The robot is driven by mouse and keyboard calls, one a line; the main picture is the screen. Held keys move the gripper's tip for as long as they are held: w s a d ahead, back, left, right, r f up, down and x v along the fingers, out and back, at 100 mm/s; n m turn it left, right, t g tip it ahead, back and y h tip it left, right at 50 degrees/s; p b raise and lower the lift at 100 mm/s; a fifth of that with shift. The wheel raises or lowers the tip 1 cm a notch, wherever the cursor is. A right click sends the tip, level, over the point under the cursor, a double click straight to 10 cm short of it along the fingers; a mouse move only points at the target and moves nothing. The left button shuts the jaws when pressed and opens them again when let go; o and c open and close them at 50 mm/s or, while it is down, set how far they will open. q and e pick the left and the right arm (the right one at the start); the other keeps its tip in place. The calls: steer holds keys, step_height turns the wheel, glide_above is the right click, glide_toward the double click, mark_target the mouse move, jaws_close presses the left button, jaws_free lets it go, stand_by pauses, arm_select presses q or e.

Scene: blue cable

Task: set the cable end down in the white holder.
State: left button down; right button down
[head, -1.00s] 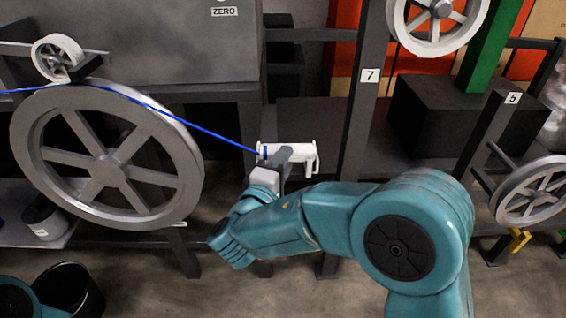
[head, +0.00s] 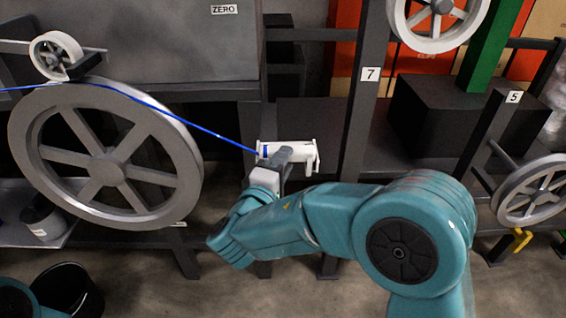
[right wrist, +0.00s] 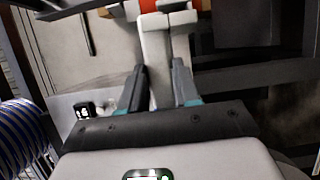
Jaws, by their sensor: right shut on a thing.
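The blue cable (head: 190,122) runs taut from the left over the large grey wheel to the white holder (head: 301,150). A short blue piece (head: 265,152) shows at the holder's left end. My right gripper (head: 281,157) is at the holder, in front of its middle. In the right wrist view its two dark fingers (right wrist: 158,88) stand on either side of a white piece (right wrist: 157,62). It is shut on the cable end, but the grip itself is mostly hidden, and I cannot tell whether the end rests in the holder. My left gripper is not in view.
The large grey wheel (head: 42,155) and a small white pulley (head: 40,58) stand at the left. A dark post marked 7 (head: 357,130) rises right of the holder. A black bucket (head: 68,290) is on the floor. Another wheel (head: 500,205) is at the right.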

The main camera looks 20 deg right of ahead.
steer(key=shift+f, duration=0.2)
steer(key=c, duration=0.7)
jaws_free()
steer(key=shift+c, duration=0.2)
steer(key=shift+s+a+b, duration=0.1)
steer(key=shift+a+b, duration=0.05)
steer(key=shift+b, duration=0.2)
